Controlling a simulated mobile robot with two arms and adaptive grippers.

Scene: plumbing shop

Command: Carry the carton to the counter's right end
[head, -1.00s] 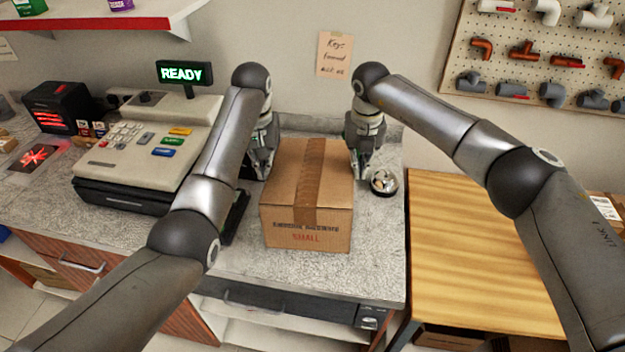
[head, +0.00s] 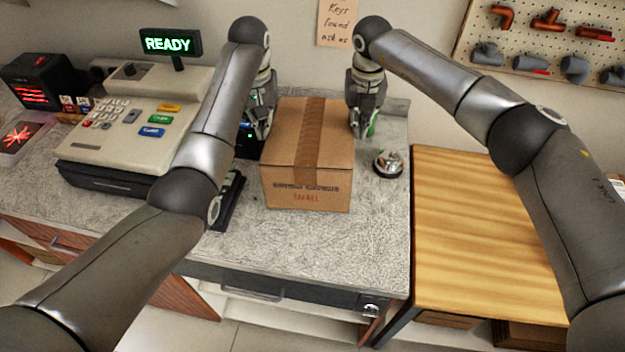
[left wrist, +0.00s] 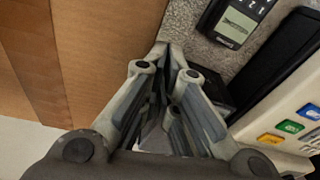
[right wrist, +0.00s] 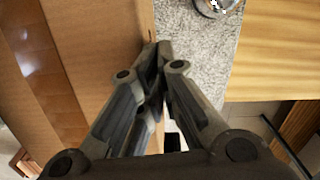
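The carton (head: 306,185) is a brown taped box marked SMALL. It sits upright over the counter (head: 300,245), between my two grippers. I cannot tell whether its underside touches the counter. My left gripper (head: 262,136) is at its left side and my right gripper (head: 362,134) at its right side. Both point down with their fingers together, against or very close to the side faces. The carton's sides also show in the left wrist view (left wrist: 105,50) and the right wrist view (right wrist: 100,40). Neither gripper has anything between its fingers. The carton's back face is hidden.
A silver bell (head: 388,164) stands right of the carton, near the counter's right end. A card terminal (head: 228,203) and the cash register (head: 125,125) are to the left. A wooden table (head: 480,240) adjoins on the right. The counter in front of the carton is clear.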

